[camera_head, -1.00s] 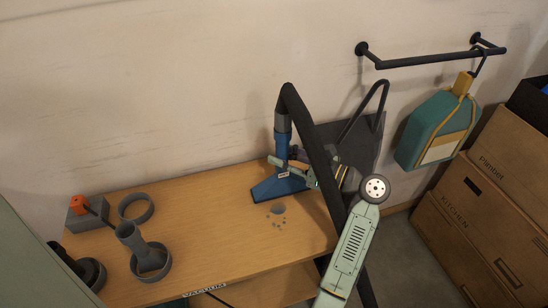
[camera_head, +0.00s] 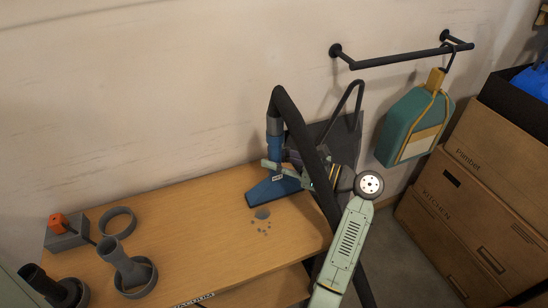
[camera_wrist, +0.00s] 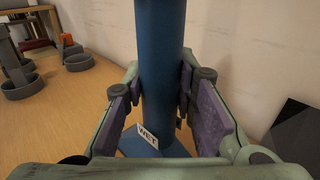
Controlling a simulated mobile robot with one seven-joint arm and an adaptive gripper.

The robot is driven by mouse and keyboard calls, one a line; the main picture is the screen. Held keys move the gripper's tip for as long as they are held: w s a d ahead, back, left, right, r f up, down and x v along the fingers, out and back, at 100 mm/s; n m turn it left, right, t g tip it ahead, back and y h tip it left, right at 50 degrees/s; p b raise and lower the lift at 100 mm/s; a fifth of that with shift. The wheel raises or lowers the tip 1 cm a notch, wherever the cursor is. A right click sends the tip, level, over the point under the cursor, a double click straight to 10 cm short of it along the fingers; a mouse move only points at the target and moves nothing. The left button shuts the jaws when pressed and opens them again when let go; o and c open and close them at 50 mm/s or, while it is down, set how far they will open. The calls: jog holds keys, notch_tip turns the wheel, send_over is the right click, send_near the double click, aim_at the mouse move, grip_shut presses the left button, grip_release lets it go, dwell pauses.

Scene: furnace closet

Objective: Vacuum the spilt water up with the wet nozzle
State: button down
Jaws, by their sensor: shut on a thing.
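The blue wet nozzle (camera_head: 272,190) stands upright on the wooden bench top (camera_head: 200,225), its wide foot down by the spilt water (camera_head: 262,213). The water is a small dark patch with several drops in front of the foot. My gripper (camera_head: 283,168) is shut on the nozzle's tube. In the wrist view my gripper (camera_wrist: 160,90) has a pad on each side of the blue tube (camera_wrist: 160,50), above a white "WET" label (camera_wrist: 148,135). The black hose (camera_head: 300,125) rises from the nozzle's top and bends down past my arm. The wrist view does not show the water.
Grey nozzle parts (camera_head: 125,268), a grey ring (camera_head: 117,221) and a grey block with an orange piece (camera_head: 65,232) stand at the bench's left. A teal container (camera_head: 410,128) hangs from a black wall rail (camera_head: 400,57). Cardboard boxes (camera_head: 480,190) are stacked at right.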

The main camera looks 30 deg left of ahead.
jog(key=shift+s+d, duration=0.95)
jog(key=shift+d, duration=0.1)
jog(key=shift+r, duration=2.5)
